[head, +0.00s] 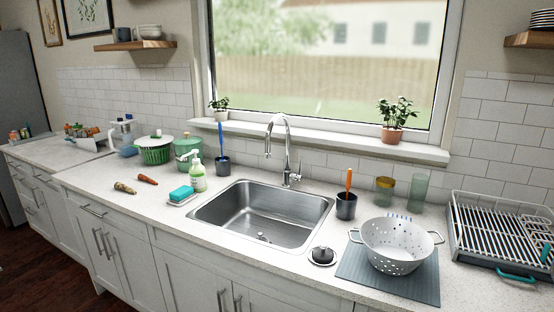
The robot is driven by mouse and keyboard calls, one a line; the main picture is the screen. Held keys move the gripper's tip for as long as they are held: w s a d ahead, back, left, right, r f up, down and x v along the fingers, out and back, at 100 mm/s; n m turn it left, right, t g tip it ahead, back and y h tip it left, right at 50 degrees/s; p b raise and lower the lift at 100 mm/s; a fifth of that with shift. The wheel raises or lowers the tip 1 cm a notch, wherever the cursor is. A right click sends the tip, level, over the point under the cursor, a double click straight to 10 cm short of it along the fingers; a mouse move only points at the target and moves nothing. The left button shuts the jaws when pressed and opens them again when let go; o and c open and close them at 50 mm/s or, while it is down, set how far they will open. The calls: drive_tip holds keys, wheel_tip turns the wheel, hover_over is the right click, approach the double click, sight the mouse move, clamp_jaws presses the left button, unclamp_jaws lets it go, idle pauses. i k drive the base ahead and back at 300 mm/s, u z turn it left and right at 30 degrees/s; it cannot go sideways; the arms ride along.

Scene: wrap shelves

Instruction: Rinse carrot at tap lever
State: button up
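An orange carrot (147,179) lies on the white counter to the left of the sink. A second, paler yellow-brown root vegetable (124,188) lies close to its left. The chrome tap (279,135) rises behind the steel sink (262,213), its spout arching over the basin. The tap lever (294,177) is at the right of the tap's base. No water is seen running, and the basin looks empty apart from its drain. My gripper is not in view.
Left of the sink stand a teal sponge (181,193) on a dish, a green soap bottle (197,175) and green pots. Right of it are a cup with an orange-handled brush (347,203), a white colander (395,245) on a grey mat and a dish rack (498,232).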

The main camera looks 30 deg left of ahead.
sight(299, 178)
drive_tip(key=u, duration=0.6)
drive_tip(key=i, duration=0.55)
drive_tip(key=u, duration=0.65)
